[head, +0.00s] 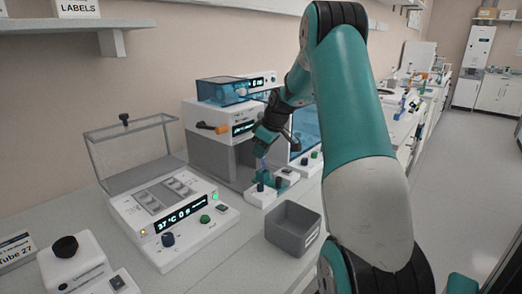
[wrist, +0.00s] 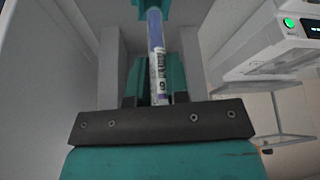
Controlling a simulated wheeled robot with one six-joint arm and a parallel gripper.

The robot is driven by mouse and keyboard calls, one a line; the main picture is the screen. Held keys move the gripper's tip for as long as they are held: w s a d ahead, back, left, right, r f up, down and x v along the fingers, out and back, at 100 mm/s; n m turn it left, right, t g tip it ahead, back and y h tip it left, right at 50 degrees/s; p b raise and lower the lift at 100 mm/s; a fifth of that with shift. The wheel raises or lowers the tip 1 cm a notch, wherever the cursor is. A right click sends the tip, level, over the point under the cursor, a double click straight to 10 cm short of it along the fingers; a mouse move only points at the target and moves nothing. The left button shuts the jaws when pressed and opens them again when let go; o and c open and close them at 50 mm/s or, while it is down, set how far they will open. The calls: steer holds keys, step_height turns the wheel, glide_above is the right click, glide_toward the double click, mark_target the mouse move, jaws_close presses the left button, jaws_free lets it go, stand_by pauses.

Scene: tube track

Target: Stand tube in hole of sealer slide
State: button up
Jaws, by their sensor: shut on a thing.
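My gripper (head: 268,142) points down in front of the white and grey sealer (head: 215,155). It is shut on a slim tube (wrist: 157,62), which has a white printed label and a purple-blue part. The tube is only a small pale sliver in the head view (head: 262,164), roughly upright. Below it is the sealer's slide (head: 282,180), teal on a white base. In the wrist view, the far end of the tube meets a teal part (wrist: 150,8) at the top edge. The hole is hidden, so I cannot tell whether the tube's end is in it.
A grey open bin (head: 293,232) stands in front of the slide. A white heater unit (head: 170,215) with a raised clear lid is to the left. A blue-windowed machine (head: 305,140) stands close behind my gripper at right.

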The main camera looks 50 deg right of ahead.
mark_target(261, 169)
steer(key=shift+f, duration=0.1)
steer(key=shift+f+b, duration=0.4)
steer(key=shift+f, duration=0.1)
steer(key=shift+f, duration=0.1)
stand_by(0.4)
steer(key=shift+f+b, duration=0.35)
steer(key=shift+f, duration=0.05)
steer(key=shift+f, duration=0.45)
stand_by(0.4)
steer(key=shift+f+b, duration=0.2)
steer(key=shift+b, duration=0.15)
steer(key=o, duration=0.8)
